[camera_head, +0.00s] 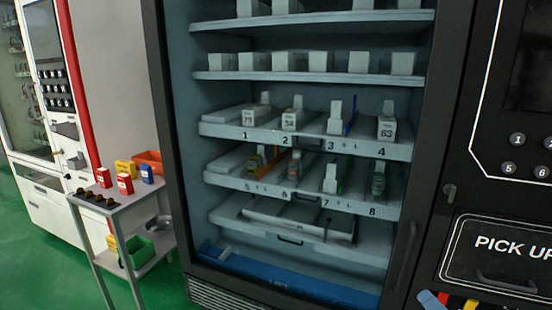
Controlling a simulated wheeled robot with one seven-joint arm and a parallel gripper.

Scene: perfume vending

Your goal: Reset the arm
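I cannot make out my arm or my gripper in the head camera view, so how the gripper stands is not shown. The perfume vending machine (160,100) fills the middle of the view, with its interior exposed. Its upper numbered shelf (345,147) carries labels 1 to 4, with small white boxes standing in the lanes. The lower numbered shelf (330,205) carries labels 5 to 8, with several small bottles or packs on it. Below is another shelf (375,255) with a grey tray-like part and a dark handle.
A small grey cart (130,198) at the left holds red, yellow and blue boxes, an orange bin (150,157) and a green bin (138,250). The pick-up panel (505,243) is at the right. Blue, yellow and red pieces show at the bottom right edge. Green floor lies at the left.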

